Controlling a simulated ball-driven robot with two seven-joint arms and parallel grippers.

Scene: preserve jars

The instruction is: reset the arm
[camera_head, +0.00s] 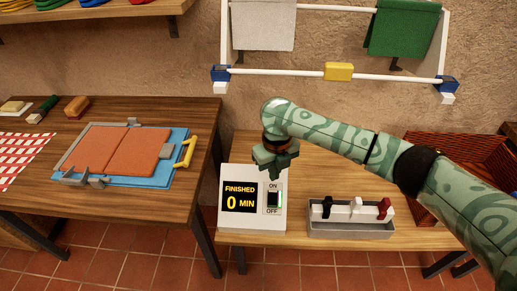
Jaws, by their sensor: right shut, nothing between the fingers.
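My right arm comes in from the right edge and reaches over the right-hand table. Its gripper (275,172) is shut and empty, just above the top of a white timer box (240,222). The box has a black display reading "FINISHED 0 MIN" in yellow and a rocker switch (273,199) marked ON and OFF. I cannot tell whether the fingertips touch the box. My left gripper is not in view.
A grey tray (350,230) with black, white and red-topped items stands right of the box. A woven basket (470,160) is partly behind my arm. The left table holds a blue board (160,178) with orange panels and a yellow handle. A rack (290,72) hangs behind.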

